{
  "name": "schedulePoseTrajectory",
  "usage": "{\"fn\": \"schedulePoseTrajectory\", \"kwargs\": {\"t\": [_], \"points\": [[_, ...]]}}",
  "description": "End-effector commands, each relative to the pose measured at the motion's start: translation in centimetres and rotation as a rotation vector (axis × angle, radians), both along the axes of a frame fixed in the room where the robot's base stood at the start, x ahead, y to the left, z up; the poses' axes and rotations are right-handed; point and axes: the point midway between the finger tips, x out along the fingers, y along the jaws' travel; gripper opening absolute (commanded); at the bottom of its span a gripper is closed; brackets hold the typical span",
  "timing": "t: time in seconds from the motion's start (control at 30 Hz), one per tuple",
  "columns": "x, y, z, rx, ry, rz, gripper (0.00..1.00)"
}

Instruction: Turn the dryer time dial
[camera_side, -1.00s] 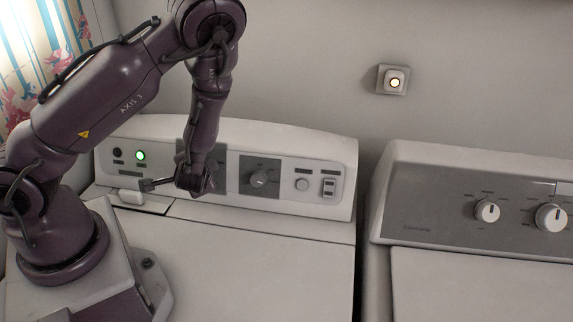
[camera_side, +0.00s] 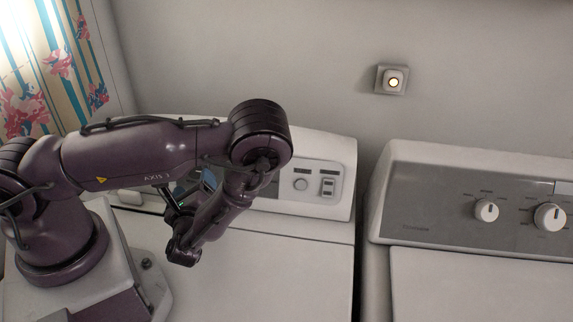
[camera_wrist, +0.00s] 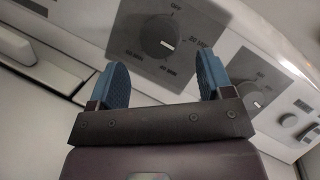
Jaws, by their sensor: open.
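The time dial (camera_wrist: 160,37) is a dark round knob with a white mark, on a grey plate with OFF and minute labels in the wrist view. Its mark points to the lower right. My gripper (camera_wrist: 163,76) is open, its two blue fingers apart and nothing between them. The dial shows beyond the gap between the fingertips; I see no contact. In the side view my gripper (camera_side: 195,190) is at the left machine's panel, and my arm hides the time dial there.
A second dark dial (camera_wrist: 252,97) sits right of the time dial, behind the right finger. A white round knob (camera_side: 301,184) and a rocker switch (camera_side: 328,187) are further right. Another machine (camera_side: 425,200) stands at right. The left machine's top (camera_side: 270,270) is clear.

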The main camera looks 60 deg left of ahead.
Motion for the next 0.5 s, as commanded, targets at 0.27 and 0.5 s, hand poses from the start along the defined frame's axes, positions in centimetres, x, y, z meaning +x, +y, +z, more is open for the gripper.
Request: {"fn": "schedulePoseTrajectory", "kwargs": {"t": [0.27,0.5], "points": [[-2.6,-5.1,0.0,-0.003,0.001,-0.004,0.73],[-3.2,-8.5,-0.3,-0.124,-0.053,0.017,0.73]]}}
